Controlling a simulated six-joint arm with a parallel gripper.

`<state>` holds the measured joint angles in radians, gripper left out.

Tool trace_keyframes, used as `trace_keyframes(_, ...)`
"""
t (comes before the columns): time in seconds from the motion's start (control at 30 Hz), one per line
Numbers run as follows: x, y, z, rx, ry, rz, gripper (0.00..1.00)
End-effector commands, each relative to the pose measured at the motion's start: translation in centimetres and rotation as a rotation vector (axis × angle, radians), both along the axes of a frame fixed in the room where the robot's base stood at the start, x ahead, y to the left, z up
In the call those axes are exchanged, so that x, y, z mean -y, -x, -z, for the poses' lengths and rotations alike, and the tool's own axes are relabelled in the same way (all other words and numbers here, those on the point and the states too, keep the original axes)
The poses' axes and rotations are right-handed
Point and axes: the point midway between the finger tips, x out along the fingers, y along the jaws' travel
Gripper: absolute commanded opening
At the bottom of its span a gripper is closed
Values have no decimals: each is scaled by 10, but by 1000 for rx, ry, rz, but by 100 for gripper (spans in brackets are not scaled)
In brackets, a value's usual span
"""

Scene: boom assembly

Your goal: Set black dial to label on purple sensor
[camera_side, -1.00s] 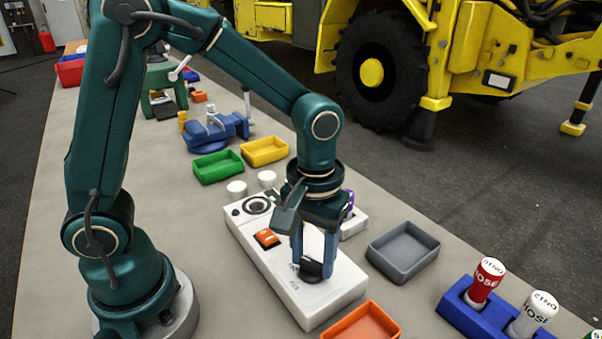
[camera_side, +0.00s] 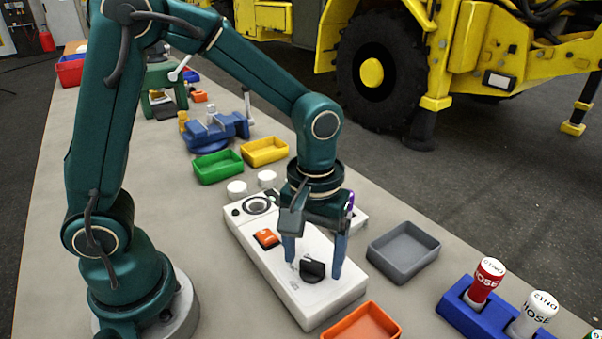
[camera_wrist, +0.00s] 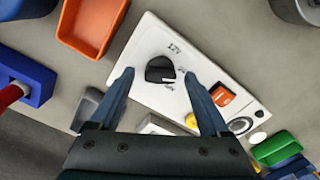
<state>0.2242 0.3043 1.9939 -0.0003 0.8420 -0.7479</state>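The black dial (camera_side: 312,269) sits on the front end of a white control box (camera_side: 325,302). The fingers also show spread in the wrist view (camera_wrist: 158,78). The purple sensor (camera_side: 350,200) is mostly hidden behind my gripper in the side view; any label on it cannot be read.
The box also carries an orange switch (camera_side: 266,238) and a round black-ringed part (camera_side: 257,205). A grey tray (camera_side: 402,252) lies to the right, an orange tray (camera_side: 362,324) in front. A blue rack (camera_side: 464,311) holds marked cylinders at the right.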

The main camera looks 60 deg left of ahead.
Motion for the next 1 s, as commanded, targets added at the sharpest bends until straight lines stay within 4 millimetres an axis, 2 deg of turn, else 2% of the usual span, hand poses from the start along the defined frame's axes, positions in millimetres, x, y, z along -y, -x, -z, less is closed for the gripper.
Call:
trace_keyframes(0.23, 0, -1, -6, 2, 0, 0, 80)
trace_keyframes(0.6, 0, -1, -48, 4, 0, 0, 80)
trace_keyframes(1.0, -1, -1, -54, 9, 2, -7, 80)
